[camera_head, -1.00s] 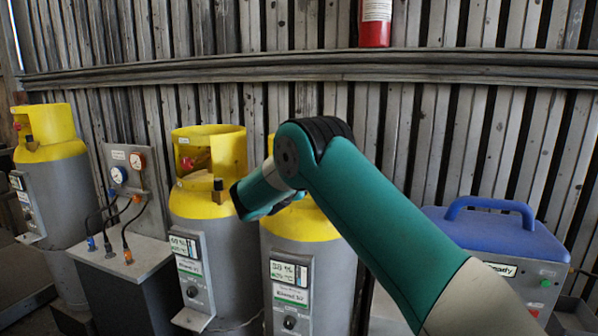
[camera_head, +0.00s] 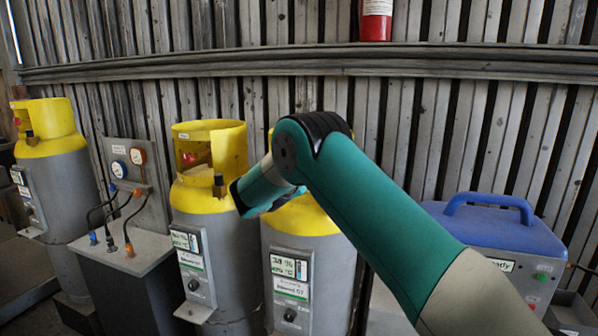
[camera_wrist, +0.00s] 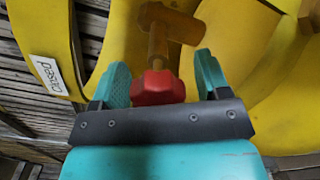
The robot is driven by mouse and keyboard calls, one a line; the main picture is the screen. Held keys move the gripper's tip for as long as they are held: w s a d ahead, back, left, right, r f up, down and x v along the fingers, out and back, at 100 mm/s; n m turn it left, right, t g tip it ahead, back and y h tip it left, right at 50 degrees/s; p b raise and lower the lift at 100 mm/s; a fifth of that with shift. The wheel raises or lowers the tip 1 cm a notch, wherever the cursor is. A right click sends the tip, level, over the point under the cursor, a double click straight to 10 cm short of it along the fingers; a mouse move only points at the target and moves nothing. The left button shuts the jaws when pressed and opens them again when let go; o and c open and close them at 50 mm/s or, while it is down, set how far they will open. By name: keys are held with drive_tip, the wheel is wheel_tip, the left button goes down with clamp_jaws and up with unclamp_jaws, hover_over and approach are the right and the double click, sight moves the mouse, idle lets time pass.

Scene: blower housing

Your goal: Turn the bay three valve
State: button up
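A red valve knob (camera_wrist: 158,88) on an orange-brown stem (camera_wrist: 165,35) shows in the wrist view. My gripper (camera_wrist: 162,66) is open, with its two teal fingers on either side of the knob. The left finger is close to the knob; a gap shows on the right, and I cannot tell if either touches. Yellow collar walls surround the valve, with an upside-down "closed" label (camera_wrist: 48,76). In the head view, the third cylinder from the left (camera_head: 300,228) is partly behind my arm, which hides its valve and my gripper. No bay number is legible.
Another yellow-topped cylinder (camera_head: 208,165) stands close to the left, and one more (camera_head: 50,150) at far left. A gauge panel (camera_head: 130,165) stands between them. A blue-topped machine (camera_head: 495,235) is at right. A corrugated wall closes the back.

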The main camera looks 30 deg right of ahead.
drive_tip(key=shift+a, duration=0.1)
drive_tip(key=b+v, duration=0.7)
drive_tip(key=v, duration=1)
drive_tip(key=shift+s+b, duration=0.2)
drive_tip(key=shift+b, duration=0.1)
